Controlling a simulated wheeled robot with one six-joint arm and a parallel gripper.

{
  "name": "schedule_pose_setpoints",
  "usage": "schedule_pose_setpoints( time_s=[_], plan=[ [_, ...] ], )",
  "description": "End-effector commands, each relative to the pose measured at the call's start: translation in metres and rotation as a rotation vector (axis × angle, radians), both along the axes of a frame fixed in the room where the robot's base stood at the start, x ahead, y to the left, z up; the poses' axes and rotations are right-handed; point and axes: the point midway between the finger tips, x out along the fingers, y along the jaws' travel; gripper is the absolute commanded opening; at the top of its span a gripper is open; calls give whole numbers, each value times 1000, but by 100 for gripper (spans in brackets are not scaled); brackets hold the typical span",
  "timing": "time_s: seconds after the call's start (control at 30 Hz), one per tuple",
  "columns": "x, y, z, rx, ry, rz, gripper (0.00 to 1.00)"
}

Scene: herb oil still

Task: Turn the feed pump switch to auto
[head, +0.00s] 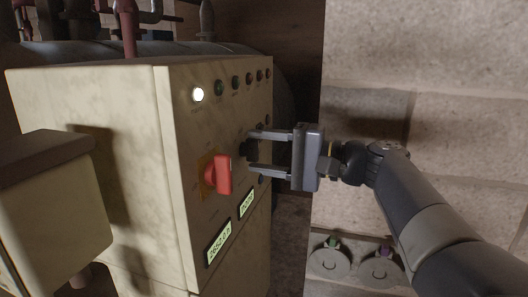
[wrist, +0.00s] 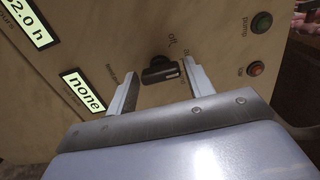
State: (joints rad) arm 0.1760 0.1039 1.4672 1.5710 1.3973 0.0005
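The switch is a small black knob (wrist: 160,71) on the cream panel, with a pale mark at its right end in the wrist view. In the head view the dark knob (head: 249,150) is partly covered by my gripper (head: 253,150). My gripper is open, with one finger on each side of the knob. In the wrist view (wrist: 161,84) small gaps show between the knob and both fingers.
A red rotary handle (head: 223,175) sticks out left of the knob. Lit displays (head: 219,243) are below it, and a row of lamps (head: 219,88) is above. A stone wall (head: 430,60) is at the right.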

Motion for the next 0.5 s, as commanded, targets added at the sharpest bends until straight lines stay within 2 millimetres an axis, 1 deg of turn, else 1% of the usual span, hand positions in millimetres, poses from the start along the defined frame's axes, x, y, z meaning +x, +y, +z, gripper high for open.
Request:
schedule_pose_setpoints(
  time_s=[0.03, 0.17, 0.4, 0.5],
  plan=[
    [0, 0, 0, 0, 0, 0, 54],
    [0, 0, 0, 0, 0, 1, 64],
    [0, -1, 0, 0, -1, 1, 64],
    [-2, -6, -1, 0, -1, -2, 64]
  ],
)
